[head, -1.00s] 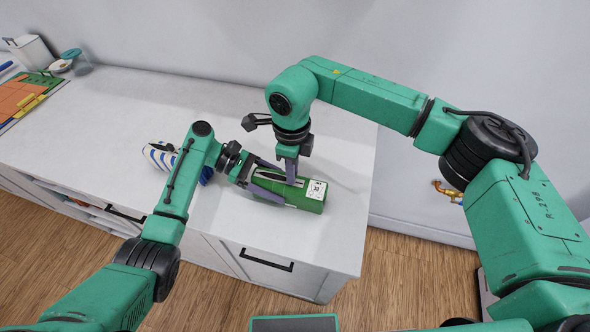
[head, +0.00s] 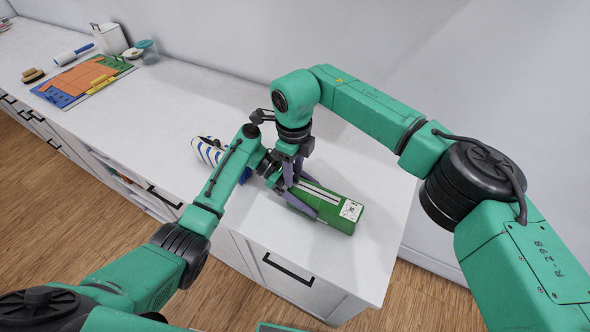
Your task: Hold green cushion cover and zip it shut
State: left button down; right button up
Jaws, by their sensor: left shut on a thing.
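The green cushion cover (head: 335,212) lies as a block-like shape near the counter's right end, with a pale zip strip along its top and a white printed label at its right end. My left gripper (head: 305,198) comes in from the left and is shut on the cushion cover, one finger showing along its near side. My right gripper (head: 292,183) points down from above at the left end of the zip strip. Its fingers are close together, and the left wrist partly crowds them. I cannot tell whether it grips the zip pull.
The white counter (head: 180,120) has free room behind and to the left. A blue-and-white striped item (head: 208,151) lies behind my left forearm. A colourful board (head: 85,80), a lint roller (head: 74,54), a brush (head: 33,75), a white canister (head: 109,38) and a jar (head: 147,50) stand farther left.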

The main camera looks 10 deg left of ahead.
notch_tip(320, 180, up, 12)
dwell(0.5)
